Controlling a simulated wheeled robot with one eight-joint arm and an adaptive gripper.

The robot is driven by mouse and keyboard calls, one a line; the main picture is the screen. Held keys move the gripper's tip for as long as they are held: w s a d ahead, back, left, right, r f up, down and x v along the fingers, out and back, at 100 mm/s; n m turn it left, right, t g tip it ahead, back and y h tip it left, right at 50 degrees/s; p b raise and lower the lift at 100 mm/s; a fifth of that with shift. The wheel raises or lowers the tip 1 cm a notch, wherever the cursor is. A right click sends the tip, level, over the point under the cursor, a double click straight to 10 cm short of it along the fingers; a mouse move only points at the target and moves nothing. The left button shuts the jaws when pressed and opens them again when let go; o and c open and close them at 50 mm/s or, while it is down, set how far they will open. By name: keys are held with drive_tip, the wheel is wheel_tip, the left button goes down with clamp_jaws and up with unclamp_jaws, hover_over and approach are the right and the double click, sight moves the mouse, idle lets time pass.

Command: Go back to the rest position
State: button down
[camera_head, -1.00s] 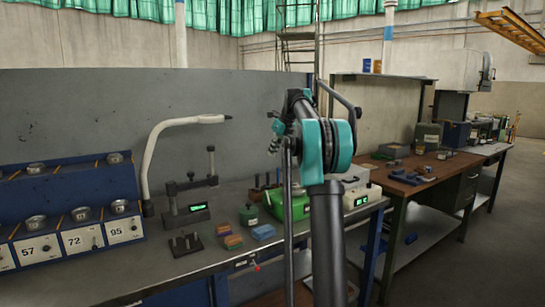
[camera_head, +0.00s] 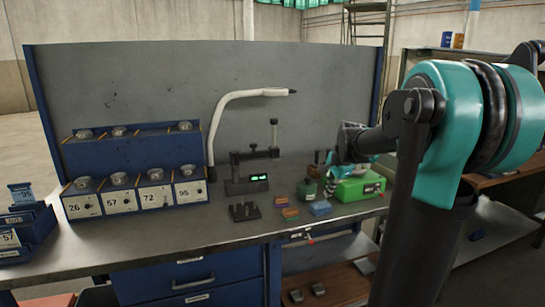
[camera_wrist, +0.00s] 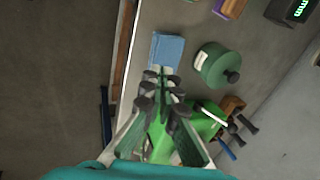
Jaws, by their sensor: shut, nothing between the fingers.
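My gripper (camera_wrist: 160,82) is in the middle of the wrist view, with its dark-tipped fingers together and nothing between them. It points toward a blue block (camera_wrist: 167,48) on the bench, and a green case (camera_wrist: 204,121) shows partly behind the fingers. In the head view my arm rises at the right and reaches left over the back right of the bench. The fingers are hard to make out there, near the green case (camera_head: 358,189). I cannot tell the exact gap between the fingers and the things below.
A green canister (camera_head: 307,190) stands beside the blue block (camera_head: 320,208). A measuring stand (camera_head: 249,183), a curved white lamp (camera_head: 215,125) and a blue rack with numbered bins (camera_head: 130,197) are further left. The bench front (camera_head: 190,240) is bare. A brown bench stands at the right.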

drive_tip(key=s+f+n, duration=0.6)
drive_tip(key=s+f, duration=0.3)
drive_tip(key=s, duration=0.4)
drive_tip(key=s+a+f+n+h, duration=0.1)
drive_tip(key=s+f+n, duration=0.6)
drive_tip(key=s, duration=0.7)
wheel_tip(320, 180, down, 2)
drive_tip(key=shift+a+n, duration=0.2)
drive_tip(key=shift+n, duration=0.1)
